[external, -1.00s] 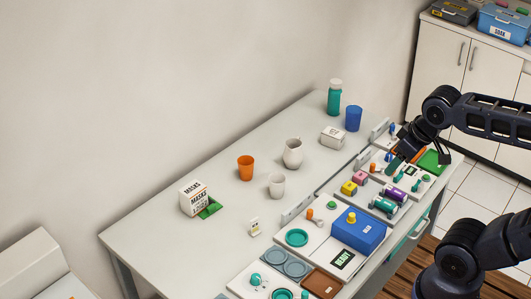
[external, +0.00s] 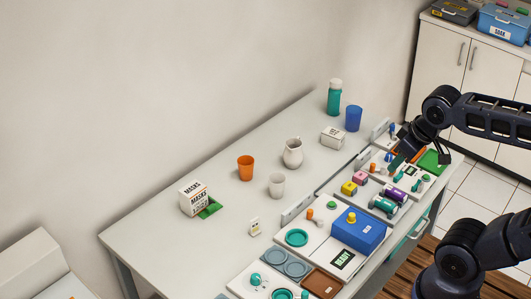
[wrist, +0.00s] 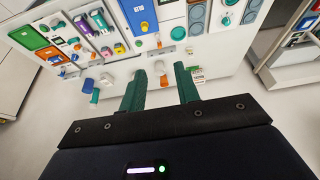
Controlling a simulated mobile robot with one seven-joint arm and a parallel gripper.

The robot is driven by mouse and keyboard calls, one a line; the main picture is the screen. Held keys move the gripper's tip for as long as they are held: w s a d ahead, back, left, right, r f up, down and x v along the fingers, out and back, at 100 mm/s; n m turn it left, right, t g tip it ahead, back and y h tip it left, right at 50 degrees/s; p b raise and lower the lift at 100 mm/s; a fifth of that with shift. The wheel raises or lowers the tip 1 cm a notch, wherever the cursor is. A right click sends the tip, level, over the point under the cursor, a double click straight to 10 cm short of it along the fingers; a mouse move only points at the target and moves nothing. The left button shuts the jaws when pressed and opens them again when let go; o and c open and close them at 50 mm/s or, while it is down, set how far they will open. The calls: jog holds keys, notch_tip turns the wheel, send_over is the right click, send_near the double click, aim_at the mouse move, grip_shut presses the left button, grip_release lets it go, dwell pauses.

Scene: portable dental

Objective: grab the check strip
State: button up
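No thing in view is clearly readable as the check strip. A small white tag with tiny markings (external: 255,226) stands on the table left of the white panels; I cannot tell whether it is the strip. A small white label-like piece (wrist: 197,73) shows beside the right finger in the wrist view; its print is too small to read. My gripper (wrist: 161,92) is open, with two dark green fingers apart and nothing held between them. In the external view my gripper (external: 397,161) is above the far right panel, well away from the white tag.
The white table (external: 150,241) also holds an orange cup (external: 245,168), a white pitcher (external: 293,153), a masks box (external: 194,197) and a blue cup (external: 353,118). A blue box (external: 358,235) stands on the front panels. The table's left part is mostly clear.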

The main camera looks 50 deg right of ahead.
jog(key=w+a+f+n+g, duration=0.15)
jog(key=w+n, duration=0.25)
jog(key=w, duration=0.7)
jog(key=n+g, duration=0.3)
jog(key=n, duration=0.9)
send_over(254, 219)
notch_tip(254, 219, down, 26)
jog(key=r, duration=0.1)
jog(key=f, duration=0.6)
jog(key=shift+s+a, duration=0.1)
jog(key=shift+s, duration=0.1)
jog(key=shift+w+d+f, duration=0.1)
jog(key=shift+f, duration=1.2)
jog(key=shift+w+d+f, duration=0.1)
jog(key=shift+f, duration=1.15)
jog(key=shift+c, duration=0.2)
grip_shut()
